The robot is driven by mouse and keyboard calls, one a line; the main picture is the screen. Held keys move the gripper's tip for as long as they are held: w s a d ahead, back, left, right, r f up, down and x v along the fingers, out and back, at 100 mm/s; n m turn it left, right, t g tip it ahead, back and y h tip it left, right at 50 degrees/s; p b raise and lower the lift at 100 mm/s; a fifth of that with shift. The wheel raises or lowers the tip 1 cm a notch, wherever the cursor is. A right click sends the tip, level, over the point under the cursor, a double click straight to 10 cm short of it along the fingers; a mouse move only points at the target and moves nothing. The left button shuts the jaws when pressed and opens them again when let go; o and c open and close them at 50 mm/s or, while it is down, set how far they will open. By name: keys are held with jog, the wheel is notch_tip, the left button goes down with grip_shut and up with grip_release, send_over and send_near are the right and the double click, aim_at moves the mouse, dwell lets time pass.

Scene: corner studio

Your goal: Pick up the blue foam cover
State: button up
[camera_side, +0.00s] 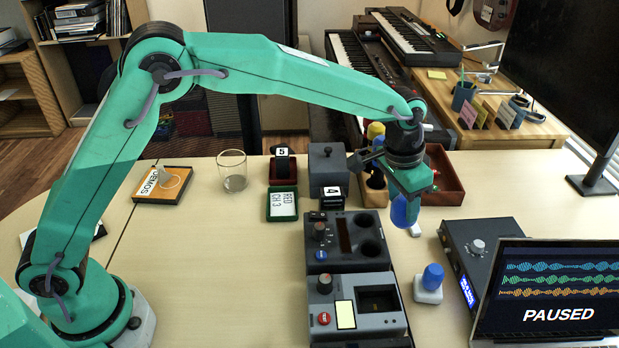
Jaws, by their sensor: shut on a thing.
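A blue foam cover (402,211) hangs below the green jaw of my gripper (404,190). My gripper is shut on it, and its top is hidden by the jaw. A small white piece (415,230) shows just below and to the right of the cover; I cannot tell whether they touch. A second blue rounded piece (433,276) sits upright on a white block (428,292) lower right, apart from my gripper.
Two grey control units (346,243) stand left of my gripper. A red-brown tray (446,176) and a holder with yellow and red tops (376,131) are behind it. A dark box (487,243) and laptop (548,292) are at right. A glass (233,170) stands left.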

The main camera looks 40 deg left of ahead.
jog(key=shift+s+d+r, duration=0.35)
jog(key=shift+s, duration=0.1)
jog(key=shift+s, duration=0.1)
dwell(0.4)
